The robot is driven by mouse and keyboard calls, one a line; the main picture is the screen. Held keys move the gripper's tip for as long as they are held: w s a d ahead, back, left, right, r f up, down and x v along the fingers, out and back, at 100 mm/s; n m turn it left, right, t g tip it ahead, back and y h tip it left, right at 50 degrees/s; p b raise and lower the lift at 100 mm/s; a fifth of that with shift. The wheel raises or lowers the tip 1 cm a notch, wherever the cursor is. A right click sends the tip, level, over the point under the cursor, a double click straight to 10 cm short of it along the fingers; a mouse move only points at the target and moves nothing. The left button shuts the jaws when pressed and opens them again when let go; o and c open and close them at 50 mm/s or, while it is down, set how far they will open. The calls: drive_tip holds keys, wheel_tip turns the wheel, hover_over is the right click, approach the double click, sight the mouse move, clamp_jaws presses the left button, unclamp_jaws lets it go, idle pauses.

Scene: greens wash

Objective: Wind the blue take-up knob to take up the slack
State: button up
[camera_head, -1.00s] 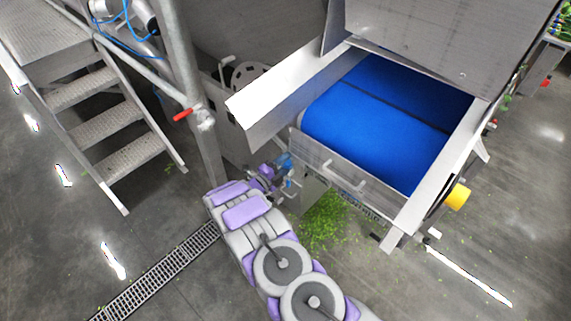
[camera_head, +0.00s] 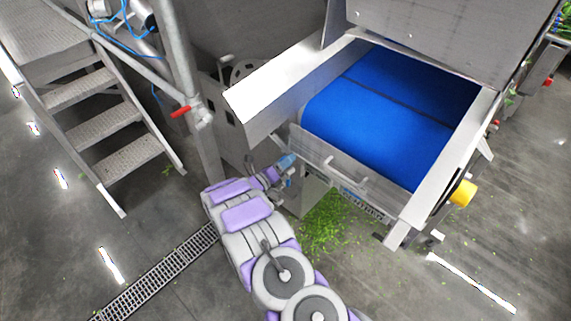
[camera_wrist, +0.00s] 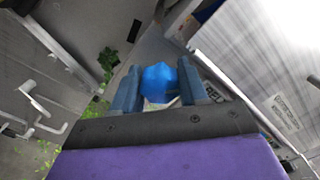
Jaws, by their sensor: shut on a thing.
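The blue take-up knob (camera_wrist: 159,82) sits between the two fingers of my gripper (camera_wrist: 160,88) in the wrist view, one finger on each side. My gripper is shut on it. In the head view my gripper (camera_head: 284,168) is at the near left corner of the conveyor frame, and the knob there is mostly hidden by the fingers. The blue conveyor belt (camera_head: 375,115) lies in the metal frame (camera_head: 345,165) just to the right and above.
Metal steps (camera_head: 110,130) and a post with a red handle (camera_head: 181,111) stand to the left. A yellow knob (camera_head: 463,193) is on the conveyor's right side. Green scraps (camera_head: 325,222) lie on the floor below, beside a drain grate (camera_head: 165,272).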

drive_tip(key=shift+a+f+m, duration=0.1)
drive_tip(key=shift+f+m, duration=0.05)
drive_tip(key=shift+m, duration=0.65)
drive_tip(key=o, duration=1)
drive_tip(key=shift+a, duration=0.15)
drive_tip(key=shift+o, duration=0.3)
drive_tip(key=p+v, duration=0.2)
drive_tip(key=v, duration=1.5)
drive_tip(key=shift+p, duration=0.4)
drive_tip(key=shift+s+a+f, duration=0.1)
drive_tip(key=shift+a, duration=0.05)
